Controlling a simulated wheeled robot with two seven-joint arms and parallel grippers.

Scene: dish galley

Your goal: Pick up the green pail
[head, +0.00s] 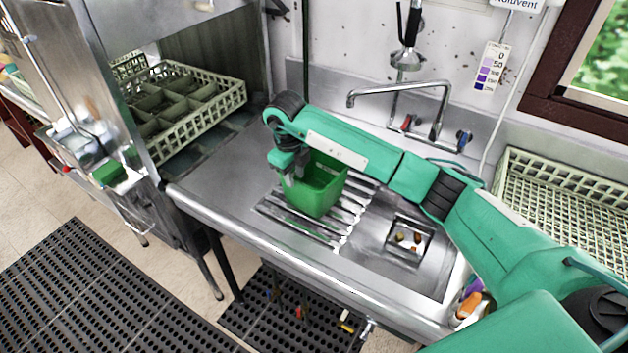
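The green pail (325,189) stands upright on the ribbed drainboard of the steel sink counter, in the middle of the head view. My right arm reaches in from the right and passes over the back of the pail. My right gripper (289,180) points down at the pail's left rim, with its grey fingers at or very close to the wall. Whether the fingers are apart or closed on the rim is too small to tell. The arm hides the pail's back rim. My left gripper is not in view.
A faucet (400,92) and a sprayer (408,50) stand behind the counter. A sink basin (408,222) with small scraps is right of the pail. A dish machine with a rack (212,121) is at the left; another rack (516,165) is at the right. The counter left of the pail is clear.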

